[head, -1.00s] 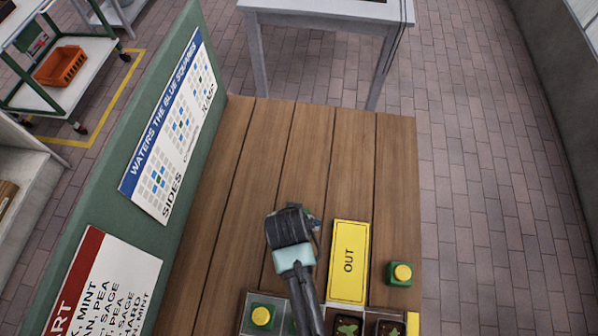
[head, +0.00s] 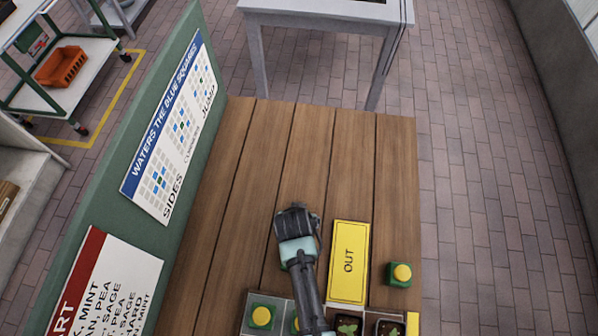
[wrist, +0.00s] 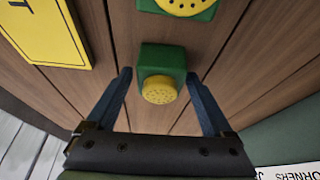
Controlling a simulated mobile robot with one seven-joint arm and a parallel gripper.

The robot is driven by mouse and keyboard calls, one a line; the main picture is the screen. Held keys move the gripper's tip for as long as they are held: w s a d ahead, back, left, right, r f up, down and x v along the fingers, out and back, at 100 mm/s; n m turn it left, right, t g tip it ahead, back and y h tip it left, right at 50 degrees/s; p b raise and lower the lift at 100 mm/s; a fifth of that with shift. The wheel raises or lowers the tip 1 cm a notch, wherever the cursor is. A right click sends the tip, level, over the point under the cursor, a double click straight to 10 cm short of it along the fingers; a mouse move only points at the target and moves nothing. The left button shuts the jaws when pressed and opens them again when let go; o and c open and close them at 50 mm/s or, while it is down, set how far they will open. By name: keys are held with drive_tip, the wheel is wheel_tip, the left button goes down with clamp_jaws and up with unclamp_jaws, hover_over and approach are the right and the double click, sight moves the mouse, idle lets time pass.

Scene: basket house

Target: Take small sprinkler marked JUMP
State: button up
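In the wrist view, a small green block with a yellow dotted round cap, a sprinkler (wrist: 160,75), stands on the wooden table between my gripper's (wrist: 159,80) two spread fingers. The fingers are open, with gaps on both sides. A second green sprinkler (wrist: 186,8) with a yellow cap is cut off at the top edge. No JUMP marking is readable on either. In the head view my gripper (head: 297,222) is over the table, left of the yellow OUT mat, and hides what lies beneath it. Another sprinkler (head: 399,273) stands right of the mat.
The yellow OUT mat (head: 348,262) lies on the wooden table (head: 290,150). Below it, a divided tray (head: 247,312) holds a sprinkler (head: 262,315) and plants (head: 348,326). A green board (head: 190,235) with charts borders the left. The table's far part is clear.

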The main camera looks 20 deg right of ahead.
drive_tip(key=c, duration=1.2)
drive_tip(key=shift+c, duration=0.2)
